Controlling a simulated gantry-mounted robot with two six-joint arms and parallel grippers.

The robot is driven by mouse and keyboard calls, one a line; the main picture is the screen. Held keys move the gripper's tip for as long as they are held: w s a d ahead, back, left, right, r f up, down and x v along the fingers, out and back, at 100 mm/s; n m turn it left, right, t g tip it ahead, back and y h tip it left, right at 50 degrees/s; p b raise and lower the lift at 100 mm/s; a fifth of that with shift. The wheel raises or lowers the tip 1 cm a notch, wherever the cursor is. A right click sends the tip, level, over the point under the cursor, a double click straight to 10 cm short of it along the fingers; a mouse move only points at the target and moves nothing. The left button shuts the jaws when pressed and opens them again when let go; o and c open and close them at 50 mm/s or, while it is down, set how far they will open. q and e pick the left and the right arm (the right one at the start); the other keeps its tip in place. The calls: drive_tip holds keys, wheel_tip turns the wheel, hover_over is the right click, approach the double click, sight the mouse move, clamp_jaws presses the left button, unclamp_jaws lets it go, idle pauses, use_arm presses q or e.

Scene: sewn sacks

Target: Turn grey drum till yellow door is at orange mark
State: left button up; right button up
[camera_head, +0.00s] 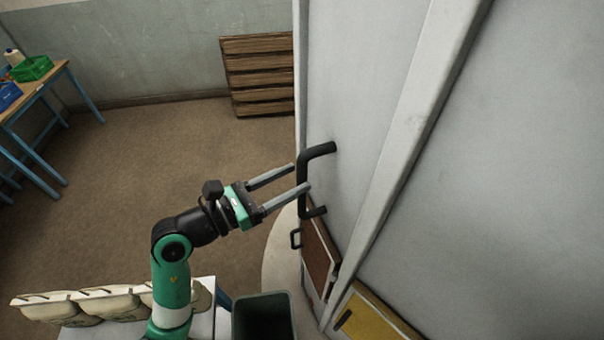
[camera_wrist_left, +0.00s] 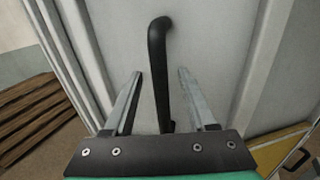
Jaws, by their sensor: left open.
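The grey drum (camera_head: 365,90) fills the right of the head view, with raised vertical ribs. A black bar handle (camera_head: 303,180) stands out from its side. The yellow door (camera_head: 372,318) is low on the drum at the bottom edge, partly cut off; it also shows in the left wrist view (camera_wrist_left: 283,150). A brown door (camera_head: 319,258) sits left of it. My left gripper (camera_head: 301,178) is open at the handle. In the left wrist view the handle (camera_wrist_left: 160,75) stands between its two fingers, with gaps on both sides. I see no orange mark. My right gripper is out of view.
A dark open bin (camera_head: 265,316) stands below my left arm. Pale sacks (camera_head: 75,305) lie on a white table at bottom left. A blue-legged bench (camera_head: 35,90) stands at far left, and wooden slats (camera_head: 257,75) lean on the wall. The brown floor between is clear.

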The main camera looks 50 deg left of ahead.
sight(302, 175)
use_arm(q)
drive_tip(key=shift+w+d, duration=0.2)
drive_tip(key=shift+w, duration=1.3)
drive_tip(key=shift+c, duration=0.2)
clamp_jaws()
